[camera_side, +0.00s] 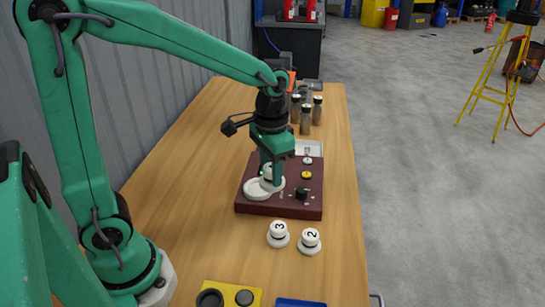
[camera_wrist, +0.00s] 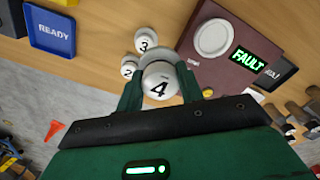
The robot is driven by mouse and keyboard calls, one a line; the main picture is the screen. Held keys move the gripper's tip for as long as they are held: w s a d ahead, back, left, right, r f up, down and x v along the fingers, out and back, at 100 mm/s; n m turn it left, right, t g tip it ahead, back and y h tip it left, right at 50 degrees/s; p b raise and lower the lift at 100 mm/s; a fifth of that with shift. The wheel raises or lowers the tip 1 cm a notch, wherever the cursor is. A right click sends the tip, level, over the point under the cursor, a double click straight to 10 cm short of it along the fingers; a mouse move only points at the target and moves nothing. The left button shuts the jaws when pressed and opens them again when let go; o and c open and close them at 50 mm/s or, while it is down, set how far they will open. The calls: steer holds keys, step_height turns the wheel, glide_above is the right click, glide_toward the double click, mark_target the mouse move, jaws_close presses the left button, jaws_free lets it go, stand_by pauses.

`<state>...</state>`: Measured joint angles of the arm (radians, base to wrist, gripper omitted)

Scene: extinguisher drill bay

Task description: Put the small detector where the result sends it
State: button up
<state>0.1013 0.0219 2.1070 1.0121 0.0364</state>
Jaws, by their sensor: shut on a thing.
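My gripper (camera_side: 270,180) is shut on a small white detector marked 4 (camera_wrist: 160,84), which it holds over the dark red tester (camera_side: 283,209). The tester's round white seat (camera_side: 256,190) looks empty in the wrist view (camera_wrist: 212,38). The tester's display (camera_wrist: 248,60) reads FAULT in green. Detector 3 (camera_side: 278,233) and detector 2 (camera_side: 310,240) stand on the table in front of the tester. A blue tray marked READY (camera_wrist: 48,34) shows in the wrist view; only its edge (camera_side: 300,302) shows in the side view.
A yellow holder (camera_side: 229,292) with round black parts lies at the table's front. Several dark cylinders with light tops (camera_side: 306,118) stand behind the tester. The wooden table (camera_side: 190,205) is clear left of the tester.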

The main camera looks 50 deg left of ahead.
steer(key=w+a+f, duration=0.2)
steer(key=w+a, duration=0.6)
steer(key=w, duration=0.2)
steer(key=w+a+f, duration=0.2)
steer(key=w+a, duration=0.7)
steer(key=w, duration=0.1)
steer(key=shift+m, duration=0.3)
steer(key=a+f, duration=0.2)
steer(key=a, duration=0.2)
steer(key=w+a+f, duration=0.1)
steer(key=a+f, duration=0.1)
steer(key=a, duration=0.1)
steer(key=a+f, duration=0.2)
steer(key=a, duration=0.2)
steer(key=shift+w+a+f, duration=0.2)
steer(key=shift+a+f, duration=0.1)
steer(key=shift+f, duration=0.05)
steer(key=shift+f, duration=0.1)
steer(key=shift+f, duration=1.9)
steer(key=shift+f, duration=0.15)
steer(key=o, duration=1.1)
